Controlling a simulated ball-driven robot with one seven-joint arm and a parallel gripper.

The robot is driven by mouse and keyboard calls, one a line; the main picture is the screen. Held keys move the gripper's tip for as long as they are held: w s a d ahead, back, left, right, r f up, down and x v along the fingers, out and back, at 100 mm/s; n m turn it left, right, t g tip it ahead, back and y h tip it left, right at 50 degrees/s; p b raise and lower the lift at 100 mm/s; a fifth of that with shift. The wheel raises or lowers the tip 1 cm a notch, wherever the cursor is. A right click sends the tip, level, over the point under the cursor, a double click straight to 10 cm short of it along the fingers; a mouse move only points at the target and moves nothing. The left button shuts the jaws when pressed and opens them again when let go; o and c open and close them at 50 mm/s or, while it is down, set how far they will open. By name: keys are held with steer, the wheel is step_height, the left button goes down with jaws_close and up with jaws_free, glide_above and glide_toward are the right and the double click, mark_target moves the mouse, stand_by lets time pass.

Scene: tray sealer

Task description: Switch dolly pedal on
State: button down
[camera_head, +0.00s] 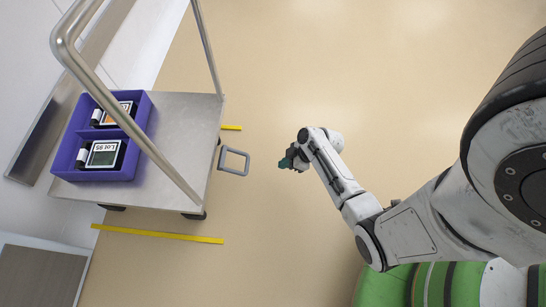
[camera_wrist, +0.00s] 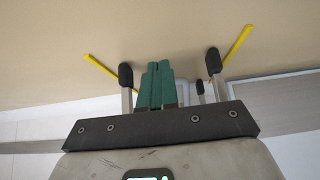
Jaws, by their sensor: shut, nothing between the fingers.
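The dolly (camera_head: 190,140) is a metal cart with a tall tubular handle at the left of the head view. A grey loop-shaped pedal (camera_head: 247,164) sticks out from its right side, low down. My gripper (camera_head: 288,161) is to the right of the pedal, apart from it, with its green fingers pointing toward the dolly. In the wrist view, the green fingers (camera_wrist: 157,68) are together with nothing between them. A pale grey shape behind the fingers may be part of the pedal, but is mostly hidden.
A purple divided tray (camera_head: 127,173) with labelled black packs stands on the dolly. Yellow floor strips (camera_head: 160,234) lie beside the dolly. A wall and a long metal ledge are at the left. The floor between dolly and arm is clear.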

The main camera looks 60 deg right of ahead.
steer(key=shift+s+d+r, duration=0.1)
steer(key=shift+s+d, duration=0.1)
steer(key=shift+s, duration=0.4)
steer(key=shift+s+d, duration=0.2)
steer(key=shift+s, duration=0.4)
steer(key=s+a+r+m+g+h, duration=0.1)
steer(key=s+a+r+m+g, duration=0.15)
steer(key=a+r, duration=0.65)
steer(key=s+a+r+m+g+h, duration=0.1)
steer(key=a+r+m+g+h, duration=0.15)
steer(key=a+r, duration=0.7)
steer(key=d+r+p, duration=0.2)
steer(key=r+p, duration=1.4)
steer(key=r, duration=0.1)
steer(key=d+r+p, duration=0.2)
steer(key=r+p, duration=1.4)
steer(key=r, duration=0.2)
steer(key=shift+w+r+n+g+y+p, duration=0.15)
steer(key=shift+w+n+g+y+p, duration=0.1)
steer(key=shift+n+g+y+p, duration=0.15)
